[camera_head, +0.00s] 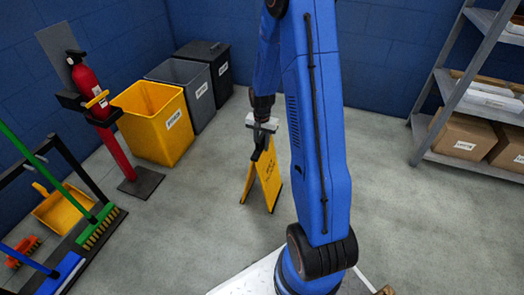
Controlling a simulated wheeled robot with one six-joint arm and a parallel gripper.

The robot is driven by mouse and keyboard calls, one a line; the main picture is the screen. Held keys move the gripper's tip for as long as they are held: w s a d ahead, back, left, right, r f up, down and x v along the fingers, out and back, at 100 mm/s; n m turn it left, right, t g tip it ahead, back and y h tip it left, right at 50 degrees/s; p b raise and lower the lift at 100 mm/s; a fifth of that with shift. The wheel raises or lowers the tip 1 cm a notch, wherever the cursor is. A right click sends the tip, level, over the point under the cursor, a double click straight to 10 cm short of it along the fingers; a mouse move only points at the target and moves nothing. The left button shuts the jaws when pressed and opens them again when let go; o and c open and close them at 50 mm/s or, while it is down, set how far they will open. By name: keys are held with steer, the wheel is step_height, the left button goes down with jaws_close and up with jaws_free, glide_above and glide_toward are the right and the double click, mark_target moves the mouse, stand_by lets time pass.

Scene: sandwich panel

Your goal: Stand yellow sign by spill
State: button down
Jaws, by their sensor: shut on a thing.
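The yellow sign (268,182) is in the middle of the head view, upright with its two panels spread apart at the bottom like an A-frame. My gripper (262,150) is shut on the top of the sign. It comes down from above, and my blue arm stands just to the right. I cannot tell whether the sign's lower edges touch the floor or hang a little above it. No spill can be made out on the visible floor; my arm hides part of the floor.
A yellow bin (150,120), a grey bin (190,90) and a dark bin (213,65) line the back left. A fire extinguisher (88,88) on a stand and a cleaning-tool rack are at left. A metal shelf (450,105) with boxes is at right. Grey floor (205,195) around the sign is clear.

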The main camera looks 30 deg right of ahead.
steer(key=shift+f, duration=1.75)
steer(key=c, duration=1.4)
jaws_free()
